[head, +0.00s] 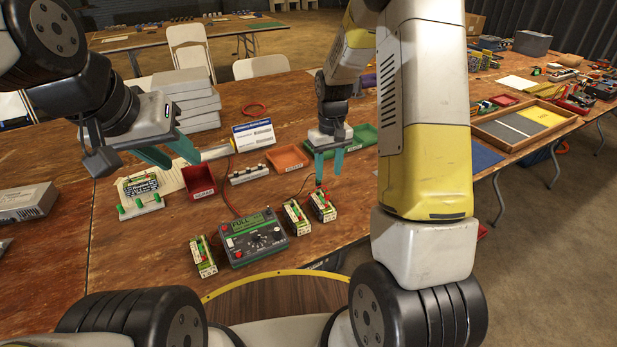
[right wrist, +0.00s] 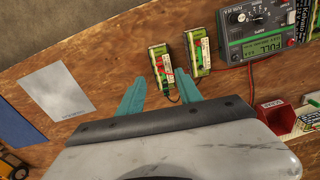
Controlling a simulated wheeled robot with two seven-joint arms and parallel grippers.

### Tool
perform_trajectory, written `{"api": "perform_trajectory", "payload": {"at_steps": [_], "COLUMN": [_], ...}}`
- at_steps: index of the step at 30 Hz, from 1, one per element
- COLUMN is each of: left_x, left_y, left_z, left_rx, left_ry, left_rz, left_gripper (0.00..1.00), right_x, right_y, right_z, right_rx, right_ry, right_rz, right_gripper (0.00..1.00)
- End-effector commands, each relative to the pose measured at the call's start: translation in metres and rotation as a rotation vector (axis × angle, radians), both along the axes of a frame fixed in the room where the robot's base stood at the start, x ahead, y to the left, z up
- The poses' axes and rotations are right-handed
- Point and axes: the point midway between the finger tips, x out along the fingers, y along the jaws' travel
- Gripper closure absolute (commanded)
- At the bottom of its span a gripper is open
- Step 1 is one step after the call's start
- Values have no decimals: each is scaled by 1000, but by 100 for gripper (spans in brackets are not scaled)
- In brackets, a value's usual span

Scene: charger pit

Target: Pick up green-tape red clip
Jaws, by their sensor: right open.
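A small red clip (right wrist: 168,79) shows at the near battery pack (right wrist: 160,68) in the right wrist view, with a dark lead beside it. In the head view the red clip (head: 322,195) shows at the rightmost pack (head: 323,208). Green tape on it is too small to tell. My right gripper (head: 328,173) is open and empty, pointing down just behind that pack. In the right wrist view its teal fingertips (right wrist: 160,76) are apart, with the pack and clip ahead between them. My left gripper (head: 171,158) is open and empty above the table at left.
Red (head: 199,181), orange (head: 288,157) and green (head: 362,135) trays lie behind. A red lead runs from the tester.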

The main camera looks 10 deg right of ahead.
Motion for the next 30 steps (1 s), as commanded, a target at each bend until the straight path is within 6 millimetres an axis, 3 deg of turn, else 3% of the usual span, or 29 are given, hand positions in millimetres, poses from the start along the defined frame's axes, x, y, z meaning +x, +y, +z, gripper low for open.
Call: {"api": "perform_trajectory", "payload": {"at_steps": [19, 29, 30], "left_x": [0, 0, 0], "left_y": [0, 0, 0], "left_z": [0, 0, 0], "left_rx": [0, 0, 0], "left_ry": [0, 0, 0], "left_rz": [0, 0, 0], "left_gripper": [64, 64, 64], "right_x": [1, 2, 2], "right_y": [-3, -3, -3], "right_z": [-79, -86, -86], "right_rx": [-5, -5, -5], "right_ry": [12, 10, 10], "right_rz": [4, 4, 4], "right_gripper": [58, 58, 66]}}
